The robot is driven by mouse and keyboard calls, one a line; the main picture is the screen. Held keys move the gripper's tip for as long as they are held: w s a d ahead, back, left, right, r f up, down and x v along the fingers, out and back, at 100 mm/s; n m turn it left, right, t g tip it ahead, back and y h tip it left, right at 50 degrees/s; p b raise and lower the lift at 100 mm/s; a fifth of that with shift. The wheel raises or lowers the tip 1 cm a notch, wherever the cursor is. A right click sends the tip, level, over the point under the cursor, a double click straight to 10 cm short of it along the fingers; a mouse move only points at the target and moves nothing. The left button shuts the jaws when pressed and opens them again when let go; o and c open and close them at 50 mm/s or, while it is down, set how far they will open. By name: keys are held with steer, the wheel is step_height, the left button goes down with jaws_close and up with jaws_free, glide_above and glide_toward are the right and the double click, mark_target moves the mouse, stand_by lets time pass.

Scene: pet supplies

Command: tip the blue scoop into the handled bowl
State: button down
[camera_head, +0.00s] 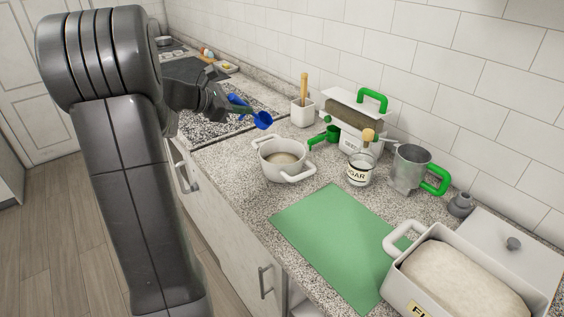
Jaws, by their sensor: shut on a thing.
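The blue scoop (263,120) is in the head view, left of centre. My gripper (228,104) is shut on its handle and holds it in the air above the counter. The scoop's cup is beyond the far left side of the handled bowl and apart from it. I cannot tell whether the scoop holds anything. The handled bowl (269,148) is white with two side handles, stands upright on the counter and has pale contents inside. My arm hides part of the counter's left side.
A green mat (335,243) lies in front of the bowl. A sugar jar (361,168), a metal cup with a green handle (410,170), a white box with a green handle (345,121) and a utensil pot (302,112) stand behind. A large flour container (461,280) is at front right.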

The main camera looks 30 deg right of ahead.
stand_by(0.4)
steer(key=r+n+h+p, duration=0.1)
steer(key=p, duration=0.1)
steer(key=shift+r+g+p, duration=0.3)
steer(key=shift+r+p, duration=0.05)
steer(key=r+n+g+h+p, duration=0.1)
steer(key=r+n+h+p, duration=0.1)
steer(key=n+p, duration=0.1)
steer(key=shift+h, duration=0.3)
steer(key=shift+r+n+h+p, duration=0.15)
steer(key=shift+n+h+p, duration=0.15)
steer(key=shift+n+h, duration=0.25)
